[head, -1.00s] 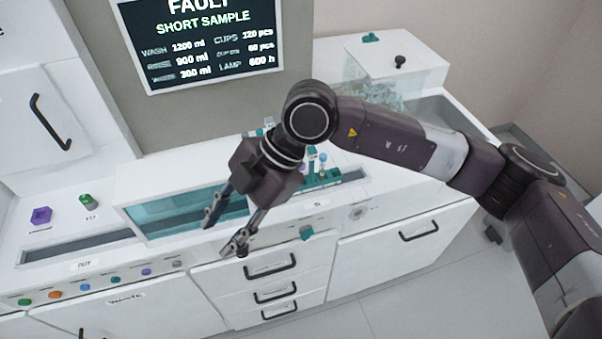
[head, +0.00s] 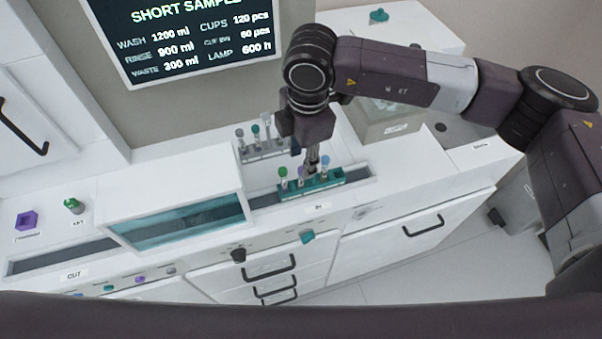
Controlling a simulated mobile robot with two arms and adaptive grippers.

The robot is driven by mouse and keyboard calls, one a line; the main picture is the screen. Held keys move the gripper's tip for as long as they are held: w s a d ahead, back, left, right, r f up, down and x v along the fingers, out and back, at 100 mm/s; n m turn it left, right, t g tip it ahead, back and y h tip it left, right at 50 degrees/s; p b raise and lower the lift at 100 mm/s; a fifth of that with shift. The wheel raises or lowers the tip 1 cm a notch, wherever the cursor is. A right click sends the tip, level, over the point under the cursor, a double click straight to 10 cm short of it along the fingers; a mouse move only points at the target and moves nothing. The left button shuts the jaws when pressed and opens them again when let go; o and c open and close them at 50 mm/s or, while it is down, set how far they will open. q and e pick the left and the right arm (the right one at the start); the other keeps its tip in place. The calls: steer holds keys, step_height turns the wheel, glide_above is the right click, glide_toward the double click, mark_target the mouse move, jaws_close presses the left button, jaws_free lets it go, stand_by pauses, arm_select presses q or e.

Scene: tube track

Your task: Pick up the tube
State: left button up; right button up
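A teal rack (head: 328,184) sits in the track slot on the white counter. It holds upright tubes: a green-capped tube (head: 283,174), a purple-capped tube (head: 301,174) and a blue-capped tube (head: 325,162). My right gripper (head: 313,166) points down at this rack, its fingertips between the purple and blue caps. The fingers overlap in this view, so their opening and any tube between them cannot be made out. My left gripper is out of view. The task does not name which tube.
A grey rack (head: 268,153) with several tubes stands behind the teal one. A white cover with a teal window (head: 180,222) spans the track to the left. A screen (head: 190,40) hangs on the wall. A purple block (head: 27,220) and a green-capped item (head: 73,205) sit far left.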

mark_target(301, 181)
steer(key=shift+s+d+f+p, duration=0.15)
steer(key=shift+f+p, duration=0.15)
steer(key=shift+p, duration=0.15)
steer(key=shift+w+f+p, duration=0.2)
steer(key=shift+f+p, duration=0.5)
steer(key=shift+f, duration=0.55)
steer(key=shift+w+f, duration=0.1)
steer(key=shift+f, duration=0.75)
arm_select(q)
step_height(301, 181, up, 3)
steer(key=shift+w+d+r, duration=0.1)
arm_select(e)
steer(key=c, duration=0.9)
